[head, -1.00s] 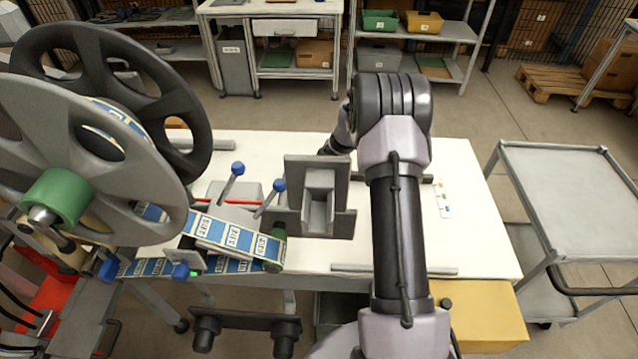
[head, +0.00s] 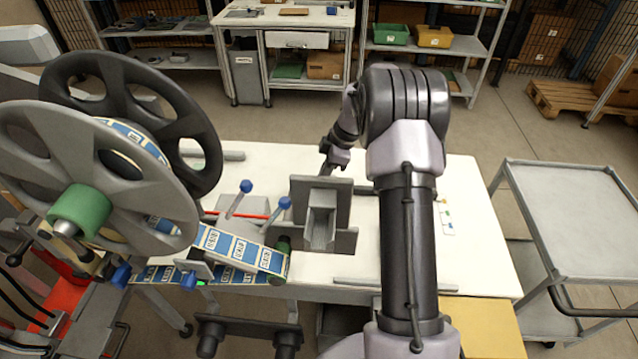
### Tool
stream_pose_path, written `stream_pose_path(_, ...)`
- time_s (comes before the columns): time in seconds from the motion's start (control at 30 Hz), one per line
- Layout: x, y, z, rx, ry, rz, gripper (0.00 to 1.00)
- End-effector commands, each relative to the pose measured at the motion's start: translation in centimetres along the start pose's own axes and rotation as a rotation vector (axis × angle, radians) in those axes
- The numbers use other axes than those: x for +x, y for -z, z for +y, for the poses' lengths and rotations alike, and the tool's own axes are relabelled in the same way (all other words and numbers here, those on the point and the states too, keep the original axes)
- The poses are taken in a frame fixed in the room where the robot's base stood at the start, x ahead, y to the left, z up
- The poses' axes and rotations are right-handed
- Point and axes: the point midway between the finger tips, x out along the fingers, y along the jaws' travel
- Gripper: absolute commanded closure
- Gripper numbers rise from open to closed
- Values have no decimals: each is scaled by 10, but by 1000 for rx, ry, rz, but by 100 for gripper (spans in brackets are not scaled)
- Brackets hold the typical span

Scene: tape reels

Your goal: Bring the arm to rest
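My arm rises from the bottom of the head view, reaches over the white table (head: 456,262) and bends at the elbow. My gripper (head: 330,166) is small and dark behind the grey fixture, above the far part of the table. Its fingers are too small and partly hidden, so I cannot tell whether they are open or shut. No held object is visible at it.
A large tape reel (head: 95,175) with blue label tape stands at left. The tape (head: 238,250) runs over a roller beside the grey upright fixture (head: 322,222). Blue-knobbed levers (head: 283,204) stick up nearby. A grey cart (head: 570,215) stands right, across a floor gap.

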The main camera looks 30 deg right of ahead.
Motion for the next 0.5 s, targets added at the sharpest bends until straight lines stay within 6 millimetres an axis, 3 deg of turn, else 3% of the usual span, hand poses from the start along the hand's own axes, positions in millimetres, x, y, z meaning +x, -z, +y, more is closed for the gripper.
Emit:
stream_pose_path(0.13,-10,0,0,1,0,0,100)
stream_pose_path(0.5,-9,0,0,0,0,0,100)
